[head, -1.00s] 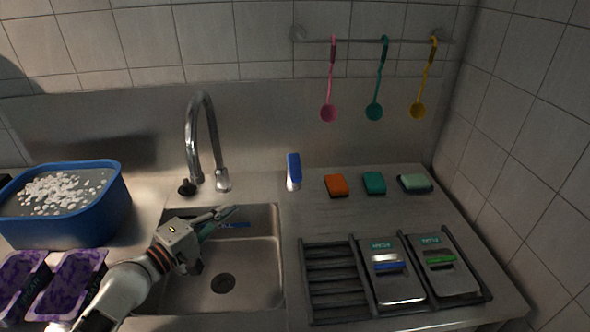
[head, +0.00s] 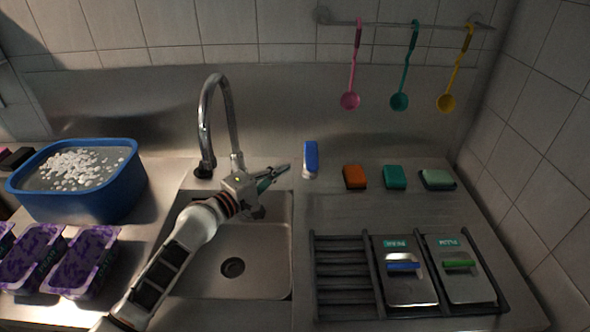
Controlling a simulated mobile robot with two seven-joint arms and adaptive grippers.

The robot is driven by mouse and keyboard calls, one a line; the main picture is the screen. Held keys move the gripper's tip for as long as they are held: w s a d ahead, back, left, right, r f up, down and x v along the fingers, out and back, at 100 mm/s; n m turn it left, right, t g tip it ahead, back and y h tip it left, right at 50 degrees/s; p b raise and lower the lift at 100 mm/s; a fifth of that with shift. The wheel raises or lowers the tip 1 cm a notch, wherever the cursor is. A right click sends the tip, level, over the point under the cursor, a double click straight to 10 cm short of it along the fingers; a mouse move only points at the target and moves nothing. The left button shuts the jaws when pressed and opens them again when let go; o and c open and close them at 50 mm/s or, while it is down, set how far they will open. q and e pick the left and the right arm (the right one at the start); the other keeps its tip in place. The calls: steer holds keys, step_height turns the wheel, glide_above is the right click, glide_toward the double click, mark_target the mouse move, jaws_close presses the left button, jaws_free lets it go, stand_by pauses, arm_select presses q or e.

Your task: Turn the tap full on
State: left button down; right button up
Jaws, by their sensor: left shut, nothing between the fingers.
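The chrome gooseneck tap (head: 206,112) stands at the back edge of the sink (head: 264,262). Its left leg ends in a dark fitting (head: 204,168). Its right leg runs down behind my left gripper, so its foot is hidden. I cannot make out a separate handle or whether water runs. My left gripper (head: 283,170) is shut and empty. Its body is in front of the tap's right leg, and its fingers point right, over the sink's back rim. I cannot tell whether it touches the tap. My right gripper is not in view.
A blue tub (head: 120,193) with white pieces and purple trays (head: 85,262) stand left of the sink. A blue and white bottle (head: 310,160), orange sponge (head: 355,177), green sponges and a rack (head: 340,290) with lidded containers are on the right. Ladles hang from a rail (head: 385,23).

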mark_target(312, 156)
arm_select(q)
steer(key=d, duration=0.3)
steer(key=shift+d+f+p, duration=0.1)
steer(key=shift+d+p, duration=0.25)
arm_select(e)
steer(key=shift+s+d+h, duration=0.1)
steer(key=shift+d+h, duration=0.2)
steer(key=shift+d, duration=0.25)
arm_select(q)
steer(key=shift+w, duration=0.1)
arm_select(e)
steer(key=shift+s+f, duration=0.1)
